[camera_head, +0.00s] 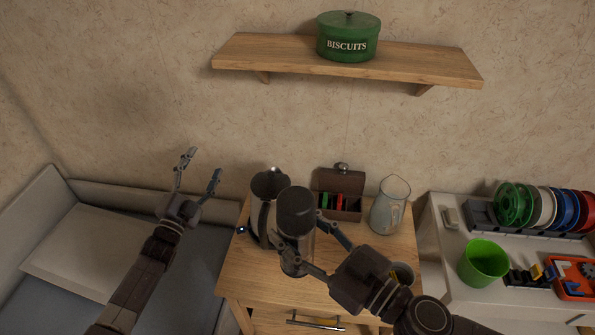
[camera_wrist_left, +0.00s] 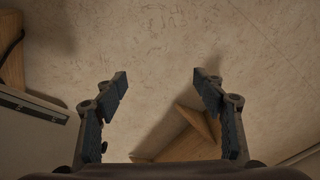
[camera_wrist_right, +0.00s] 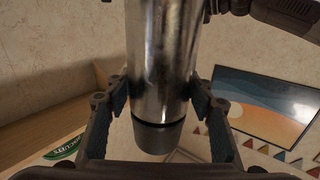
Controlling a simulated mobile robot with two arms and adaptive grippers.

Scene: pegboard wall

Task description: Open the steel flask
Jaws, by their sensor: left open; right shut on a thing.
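The steel flask (camera_head: 298,262) is upright over the wooden cabinet top, with its dark cap (camera_head: 296,208) on. My right gripper (camera_head: 308,246) is shut on its steel body below the cap. In the right wrist view the shiny flask body (camera_wrist_right: 160,60) runs between the two fingers, with the dark cap (camera_wrist_right: 159,136) at its lower end in the picture. I cannot tell whether the flask's base touches the cabinet. My left gripper (camera_head: 202,163) is open and empty, raised to the left of the flask and apart from it. The left wrist view shows nothing between its fingers.
A kettle (camera_head: 268,185) stands close behind the flask on the cabinet (camera_head: 240,280). A brown box (camera_head: 342,181) and a glass pitcher (camera_head: 389,208) stand further right. A wall shelf (camera_head: 435,66) holds a green biscuit tin (camera_head: 348,32). A green cup (camera_head: 483,264) stands on the white unit at right.

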